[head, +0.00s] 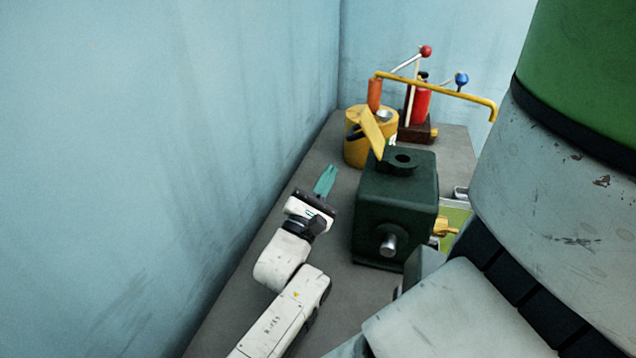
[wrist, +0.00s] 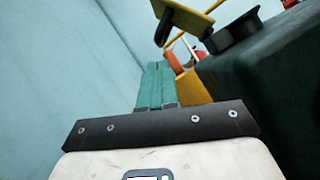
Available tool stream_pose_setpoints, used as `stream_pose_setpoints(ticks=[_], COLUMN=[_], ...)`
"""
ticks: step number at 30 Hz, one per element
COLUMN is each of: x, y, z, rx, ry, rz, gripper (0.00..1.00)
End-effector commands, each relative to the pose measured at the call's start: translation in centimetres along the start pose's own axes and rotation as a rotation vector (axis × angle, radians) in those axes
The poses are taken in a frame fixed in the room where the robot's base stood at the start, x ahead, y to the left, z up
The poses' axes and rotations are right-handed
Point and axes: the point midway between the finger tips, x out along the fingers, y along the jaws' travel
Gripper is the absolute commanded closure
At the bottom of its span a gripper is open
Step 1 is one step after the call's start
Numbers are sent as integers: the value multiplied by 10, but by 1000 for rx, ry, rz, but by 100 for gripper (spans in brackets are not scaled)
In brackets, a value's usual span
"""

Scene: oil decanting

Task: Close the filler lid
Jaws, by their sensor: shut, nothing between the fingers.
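The filler lid (head: 371,133) is a yellow flap at the left edge of the top of a dark green box (head: 393,222). It stands raised and tilted, beside the round dark filler opening (head: 403,158). In the wrist view the lid (wrist: 188,18) is at the top, left of the dark filler neck (wrist: 236,38). My gripper (head: 327,172) is left of the box and apart from it, its teal fingers shut and empty. In the wrist view the fingers (wrist: 155,70) point up the picture, lower than the lid.
A yellow can (head: 356,152) stands behind the box. A red pump with a long yellow spout (head: 440,83) and levers is farther back. A yellow tap (head: 446,227) sticks out at the box's right. The blue wall (head: 200,130) runs along the left; grey bench (head: 270,215) lies clear between.

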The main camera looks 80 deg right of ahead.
Motion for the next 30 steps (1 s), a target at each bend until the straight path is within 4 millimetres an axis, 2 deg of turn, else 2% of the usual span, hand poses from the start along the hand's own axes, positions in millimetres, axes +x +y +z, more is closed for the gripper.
stream_pose_setpoints(ticks=[3,10,15,24,30], x=[24,52,58,58,62], y=[1,0,0,0,-5], z=[3,2,0,0,5], rx=[-2,-1,0,0,-2], ry=[-3,-1,1,1,-1], rz=[1,1,1,1,2], gripper=[100,100,100,100,100])
